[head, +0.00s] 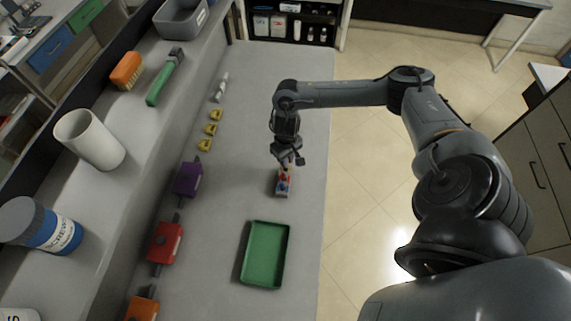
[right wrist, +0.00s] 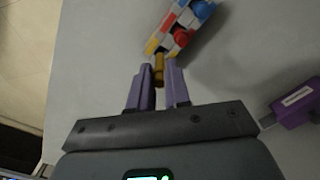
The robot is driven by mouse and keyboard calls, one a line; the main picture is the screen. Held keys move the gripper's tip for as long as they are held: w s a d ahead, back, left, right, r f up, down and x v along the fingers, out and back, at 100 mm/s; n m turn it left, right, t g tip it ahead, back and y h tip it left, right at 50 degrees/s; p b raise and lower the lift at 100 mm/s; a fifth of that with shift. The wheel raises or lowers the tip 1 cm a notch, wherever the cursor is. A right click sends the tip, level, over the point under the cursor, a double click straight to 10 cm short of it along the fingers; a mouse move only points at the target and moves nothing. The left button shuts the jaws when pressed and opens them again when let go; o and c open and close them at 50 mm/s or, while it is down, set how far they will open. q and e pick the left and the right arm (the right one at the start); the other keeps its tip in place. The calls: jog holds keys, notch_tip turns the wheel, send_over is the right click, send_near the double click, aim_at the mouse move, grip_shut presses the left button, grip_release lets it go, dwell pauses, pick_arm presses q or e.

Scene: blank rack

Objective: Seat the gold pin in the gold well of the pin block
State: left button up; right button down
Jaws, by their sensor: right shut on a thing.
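The pin block (head: 283,184) stands on the grey bench, just below my right gripper (head: 289,163) in the head view. In the right wrist view the block (right wrist: 184,26) is a white piece with red, blue and yellow patches, and a red and a blue pin show on it. My right gripper's purple fingers (right wrist: 158,72) are shut on the gold pin (right wrist: 159,66). The pin's far end is close to the block's yellow-marked corner (right wrist: 152,46). I cannot tell whether it is above the gold well or in it. My left gripper is out of view.
A green tray (head: 247,254) lies on the bench nearer me. Purple (head: 188,180) and red (head: 165,242) boxes and several yellow pieces (head: 210,128) line the left side. The bench right of the block is clear up to its edge.

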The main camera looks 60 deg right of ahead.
jog(key=shift+w+f, duration=0.15)
jog(key=shift+f, duration=1.95)
jog(key=shift+f, duration=0.15)
jog(key=c, duration=1.1)
grip_release()
